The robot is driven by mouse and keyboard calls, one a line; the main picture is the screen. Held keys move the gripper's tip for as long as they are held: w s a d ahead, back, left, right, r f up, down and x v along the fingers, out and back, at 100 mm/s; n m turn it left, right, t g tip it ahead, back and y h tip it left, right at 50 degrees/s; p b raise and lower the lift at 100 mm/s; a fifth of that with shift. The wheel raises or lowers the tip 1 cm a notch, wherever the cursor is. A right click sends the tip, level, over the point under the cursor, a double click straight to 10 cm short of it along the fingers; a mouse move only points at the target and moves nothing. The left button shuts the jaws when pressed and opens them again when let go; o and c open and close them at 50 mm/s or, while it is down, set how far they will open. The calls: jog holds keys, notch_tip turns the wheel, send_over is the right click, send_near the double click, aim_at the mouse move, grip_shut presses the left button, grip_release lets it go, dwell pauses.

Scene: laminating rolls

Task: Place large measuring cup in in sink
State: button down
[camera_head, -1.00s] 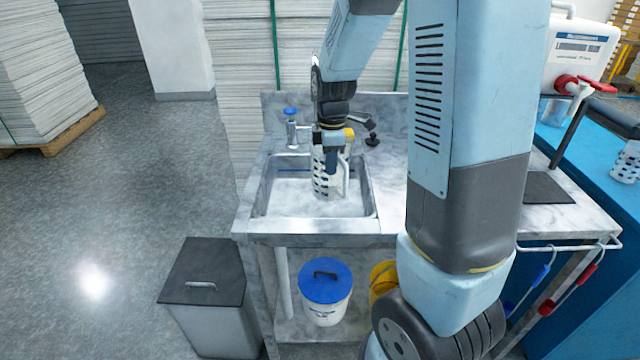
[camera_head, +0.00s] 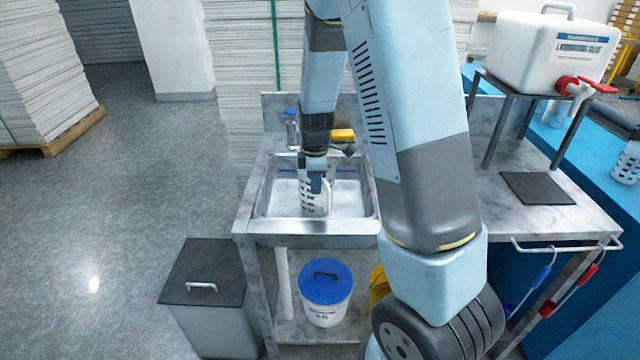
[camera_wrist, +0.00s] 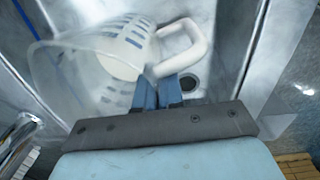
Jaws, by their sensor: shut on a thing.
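The large measuring cup (camera_head: 312,200) is clear to white with dark blue marks. It is inside the outline of the metal sink (camera_head: 347,210); I cannot tell whether its base touches the sink floor. In the wrist view the cup (camera_wrist: 88,60) is tilted in the picture, with its white handle (camera_wrist: 193,38) toward the fingers. My gripper (camera_head: 317,184) is on the near side of the cup. The blue fingers (camera_wrist: 158,92) are shut on the cup's handle, partly hiding it. The drain (camera_wrist: 188,84) shows beside the fingers.
A tap with a blue knob (camera_head: 290,113) stands at the sink's back left. A yellow item (camera_head: 342,135) is behind the sink. A white dispenser with a red tap (camera_head: 552,50) stands on the right counter. A lidded grey bin (camera_head: 208,300) and a blue-lidded bucket (camera_head: 325,290) are below.

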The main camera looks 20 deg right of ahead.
jog(key=shift+f, duration=0.15)
jog(key=c, duration=1.3)
grip_release()
jog(key=shift+o, duration=0.2)
jog(key=s+r+m+t, duration=0.1)
jog(key=s+r+m, duration=0.1)
jog(key=s+r, duration=0.35)
jog(key=s+d+r+m+t, duration=0.1)
jog(key=s+r+m, duration=0.15)
jog(key=r, duration=0.65)
jog(key=s+r+m+t, duration=0.1)
jog(key=s+r+m, duration=0.2)
jog(key=r, duration=0.4)
jog(key=s+d+r+m+t, duration=0.1)
jog(key=s+r+m, duration=0.2)
jog(key=s, duration=0.4)
jog(key=s+r+m+t, duration=0.1)
jog(key=s+r+m, duration=0.3)
jog(key=s, duration=0.3)
jog(key=shift+s+d+m, duration=0.25)
jog(key=shift+d+m, duration=0.1)
jog(key=shift+d, duration=0.05)
